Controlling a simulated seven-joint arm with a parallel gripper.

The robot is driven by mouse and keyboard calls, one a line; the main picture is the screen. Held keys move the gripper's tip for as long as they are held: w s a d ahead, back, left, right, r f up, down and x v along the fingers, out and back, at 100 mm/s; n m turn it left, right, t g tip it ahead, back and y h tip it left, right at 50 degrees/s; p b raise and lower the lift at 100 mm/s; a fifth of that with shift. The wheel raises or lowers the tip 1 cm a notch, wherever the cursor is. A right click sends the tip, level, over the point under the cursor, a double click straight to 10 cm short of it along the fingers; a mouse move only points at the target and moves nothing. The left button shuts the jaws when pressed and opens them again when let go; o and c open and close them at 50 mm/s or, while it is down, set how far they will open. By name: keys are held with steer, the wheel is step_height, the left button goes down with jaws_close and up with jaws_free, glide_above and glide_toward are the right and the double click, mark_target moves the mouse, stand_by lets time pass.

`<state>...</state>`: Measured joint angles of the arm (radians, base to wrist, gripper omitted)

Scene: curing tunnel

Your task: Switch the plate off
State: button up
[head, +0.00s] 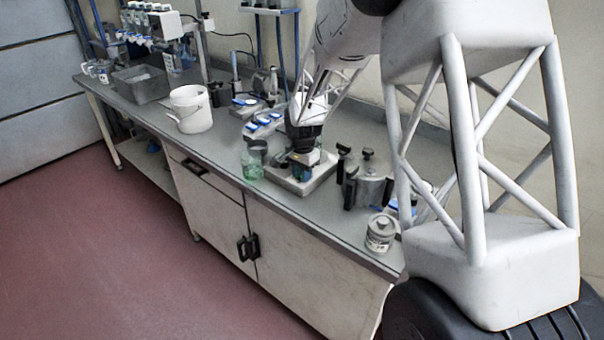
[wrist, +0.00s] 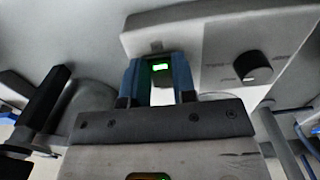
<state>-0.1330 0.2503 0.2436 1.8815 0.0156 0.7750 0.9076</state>
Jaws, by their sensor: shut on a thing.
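The plate (head: 318,178) is a pale, flat unit on the bench, partly hidden under my gripper (head: 302,168) in the head view. In the wrist view its light housing (wrist: 200,28) fills the upper right. A black knob (wrist: 253,67) sits on its panel, to the right of my fingers. A switch glowing green (wrist: 160,68) shows between the two blue fingertips of my gripper (wrist: 158,75). My gripper is shut on this lit switch; the exact contact is hard to make out. The panel's small markings are too blurred to read.
A green glass beaker (head: 252,166) stands just left of the plate. A white bucket (head: 191,110) stands farther left, with clear bench (head: 222,152) between.

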steer(key=shift+d, duration=0.1)
steer(key=shift+w+d+r+g+y, duration=0.1)
steer(key=shift+w+d+g+y, duration=0.05)
steer(key=shift+g+y, duration=0.85)
steer(key=o, duration=0.9)
steer(key=shift+r, duration=0.1)
steer(key=shift+v, duration=3.85)
